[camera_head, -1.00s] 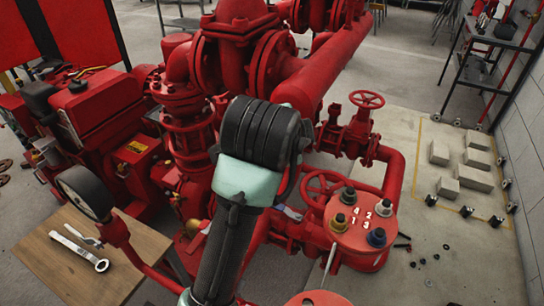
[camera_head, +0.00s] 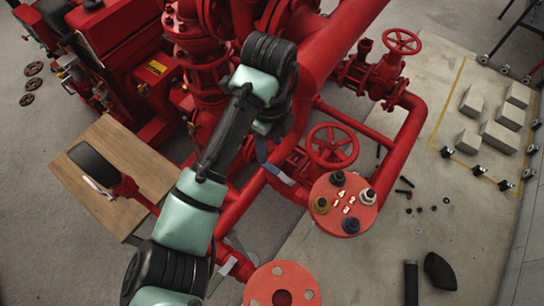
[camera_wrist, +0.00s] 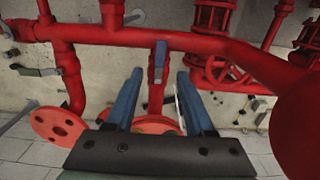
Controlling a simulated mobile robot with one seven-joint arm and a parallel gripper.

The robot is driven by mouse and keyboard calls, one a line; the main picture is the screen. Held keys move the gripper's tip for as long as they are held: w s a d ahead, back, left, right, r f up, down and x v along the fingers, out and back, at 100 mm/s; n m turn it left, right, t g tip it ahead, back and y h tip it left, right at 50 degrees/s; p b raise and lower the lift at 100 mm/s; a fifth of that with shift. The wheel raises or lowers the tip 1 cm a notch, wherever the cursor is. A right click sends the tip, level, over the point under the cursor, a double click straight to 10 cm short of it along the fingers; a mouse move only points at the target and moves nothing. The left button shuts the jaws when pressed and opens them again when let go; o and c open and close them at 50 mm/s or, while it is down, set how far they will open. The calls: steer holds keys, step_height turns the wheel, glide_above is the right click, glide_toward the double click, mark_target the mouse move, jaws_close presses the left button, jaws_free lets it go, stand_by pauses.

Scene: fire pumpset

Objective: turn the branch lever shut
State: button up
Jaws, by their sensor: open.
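My gripper (camera_wrist: 159,74) is open, with two blue fingers apart and nothing between their tips that I can see held. A blue branch lever (camera_wrist: 160,56) shows in the wrist view just beyond the fingertips, in line with the gap. It lies along a short red branch pipe (camera_wrist: 155,92) below the horizontal red pipe. In the head view the lever (camera_head: 280,175) is a small blue-grey strip beside the red handwheel. A blue finger (camera_head: 262,150) shows just above it; my arm hides most of the gripper. Contact cannot be told.
Another grey lever (camera_wrist: 40,71) is at the left in the wrist view. A wooden table (camera_head: 127,160) stands left.

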mark_target(270, 167)
step_height(270, 167, down, 8)
steer(key=shift+f, duration=0.15)
stand_by(0.3)
jaws_close()
stand_by(1.3)
